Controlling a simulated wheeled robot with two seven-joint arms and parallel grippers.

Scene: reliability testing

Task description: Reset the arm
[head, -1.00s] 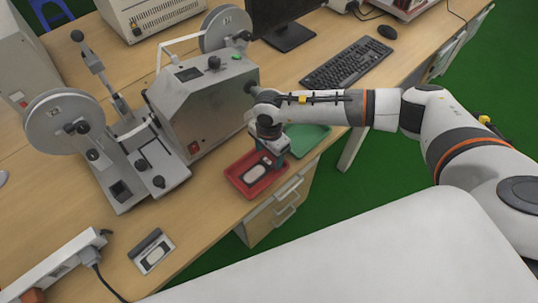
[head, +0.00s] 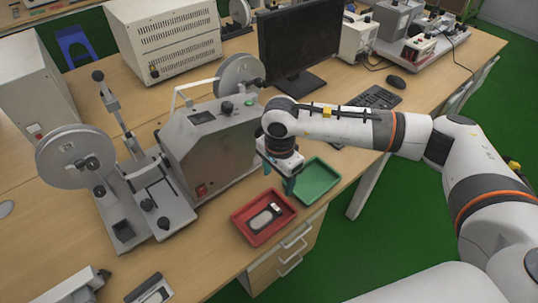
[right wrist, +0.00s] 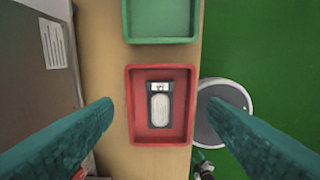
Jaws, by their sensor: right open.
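My right gripper (head: 277,182) is over the desk, above and behind the red tray (head: 239,222), near the edge of the green tray (head: 331,183). In the right wrist view its two teal fingers (right wrist: 155,108) are wide apart with nothing between them. The red tray (right wrist: 160,137) holds a small dark-and-white device (head: 264,217), lying flat and below the fingers; it also shows in the right wrist view (right wrist: 159,105). The green tray (right wrist: 160,41) looks empty. My left gripper is in neither view.
A grey machine with reels (head: 210,150) stands left of my right gripper. A monitor (head: 305,45), keyboard (head: 372,97) and mouse (head: 396,82) are behind. A similar small device (head: 150,291) lies at the desk's front left. Green floor is open to the right.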

